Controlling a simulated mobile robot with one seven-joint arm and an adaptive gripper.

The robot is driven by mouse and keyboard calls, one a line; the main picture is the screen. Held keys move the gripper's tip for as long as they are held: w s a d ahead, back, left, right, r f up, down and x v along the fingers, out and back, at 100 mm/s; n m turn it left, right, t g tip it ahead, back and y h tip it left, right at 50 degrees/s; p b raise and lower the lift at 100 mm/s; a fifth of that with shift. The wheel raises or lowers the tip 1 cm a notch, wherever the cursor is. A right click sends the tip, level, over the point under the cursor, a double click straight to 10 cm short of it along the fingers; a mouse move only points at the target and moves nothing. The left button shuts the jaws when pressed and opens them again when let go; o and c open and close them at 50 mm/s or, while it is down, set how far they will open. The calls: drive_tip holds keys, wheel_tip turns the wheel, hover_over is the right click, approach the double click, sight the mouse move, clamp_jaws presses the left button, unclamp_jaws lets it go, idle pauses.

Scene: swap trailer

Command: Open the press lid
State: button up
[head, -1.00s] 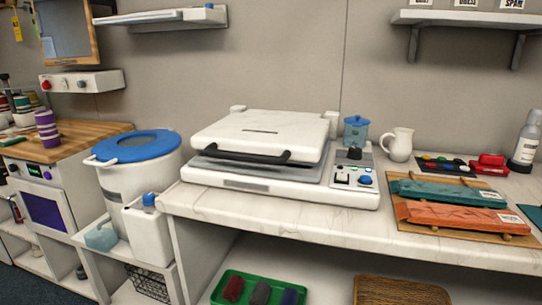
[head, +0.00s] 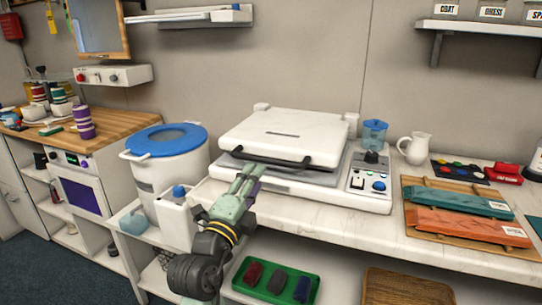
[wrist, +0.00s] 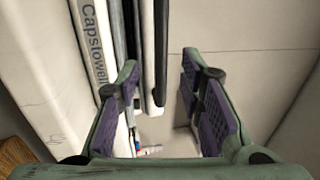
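The press (head: 350,195) stands on the counter, with its white lid (head: 285,133) lowered over a grey plate. A black bar handle (head: 290,162) runs along the lid's front edge. My gripper (head: 253,170) is at the front of the press, near the handle's left part. In the wrist view, my gripper (wrist: 160,82) is open, its purple-padded fingers wide apart.
A white bucket with a blue lid (head: 168,139) and a white jug with a blue cap (head: 178,215) stand left of my arm. A blue container (head: 375,134) and white pitcher (head: 415,148) stand right of the press. A green tray (head: 270,282) is below.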

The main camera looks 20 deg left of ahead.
sight(265, 162)
drive_tip(key=w+p, duration=0.1)
drive_tip(key=w, duration=0.1)
drive_tip(key=w+r+p, duration=0.1)
drive_tip(key=w, duration=0.4)
drive_tip(key=shift+w+d+r+p, duration=0.1)
drive_tip(key=shift+r+p, duration=0.25)
drive_tip(key=shift+p, duration=0.05)
drive_tip(key=shift+w, duration=0.5)
drive_tip(key=shift+c, duration=0.6)
clamp_jaws()
